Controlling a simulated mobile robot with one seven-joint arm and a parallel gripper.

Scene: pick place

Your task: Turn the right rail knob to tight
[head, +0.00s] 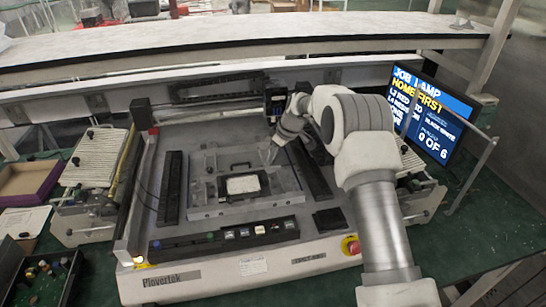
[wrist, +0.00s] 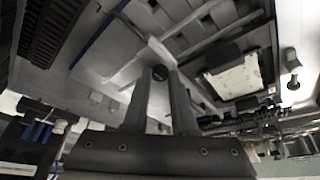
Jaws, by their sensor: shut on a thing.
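My gripper (head: 271,158) reaches down into the machine at the right side of the inner frame, beside the right dark rail. In the head view the knob is too small to make out at the fingertips.
The machine (head: 220,275) has a central frame with a board (head: 243,184) in it and a button panel (head: 225,236) in front. A gantry head (head: 276,103) stands close behind my gripper. A screen (head: 435,115) reads "0 of 6". A purple-edged box (head: 28,182) sits left.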

